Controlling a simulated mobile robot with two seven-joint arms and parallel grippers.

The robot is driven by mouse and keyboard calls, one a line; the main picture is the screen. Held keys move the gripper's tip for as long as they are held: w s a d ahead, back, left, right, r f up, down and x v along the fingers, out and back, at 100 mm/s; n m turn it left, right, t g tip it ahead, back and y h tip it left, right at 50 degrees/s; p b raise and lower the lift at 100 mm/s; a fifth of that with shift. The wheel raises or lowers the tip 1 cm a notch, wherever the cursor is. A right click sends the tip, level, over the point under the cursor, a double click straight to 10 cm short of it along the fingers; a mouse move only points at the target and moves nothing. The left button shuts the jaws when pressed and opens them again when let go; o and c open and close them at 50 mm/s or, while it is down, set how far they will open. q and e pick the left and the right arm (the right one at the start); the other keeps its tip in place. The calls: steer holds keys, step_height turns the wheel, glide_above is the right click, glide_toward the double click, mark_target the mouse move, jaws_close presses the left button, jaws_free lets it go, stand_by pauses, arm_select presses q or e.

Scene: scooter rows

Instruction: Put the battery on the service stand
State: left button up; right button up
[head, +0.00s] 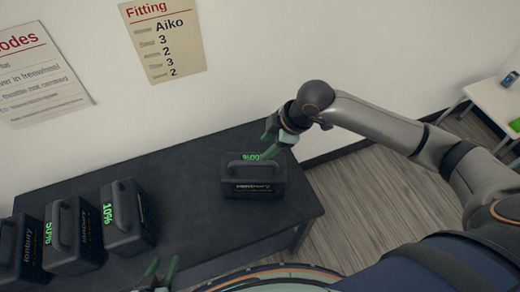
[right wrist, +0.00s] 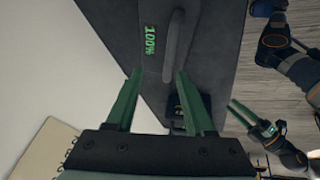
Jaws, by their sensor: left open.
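The battery reading 100% (head: 253,180) stands upright on a dark table, its handle on top. Its green number and handle also show in the right wrist view (right wrist: 178,45). My right gripper (head: 268,143) is just above and behind the battery's top in the head view. In the right wrist view its fingers (right wrist: 158,92) are apart with nothing held between them. My left gripper (head: 157,272) is open and empty at the bottom, in front of the table. I cannot make out a service stand for certain.
The dark table (head: 190,207) carries batteries reading 10% (head: 127,218) and 50% (head: 72,236), with another (head: 20,252) at the left edge. Bare tabletop lies between the 10% and 100% batteries. A wall with posters (head: 163,38) is behind. A white table (head: 492,103) stands far right.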

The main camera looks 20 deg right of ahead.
steer(key=v, duration=0.5)
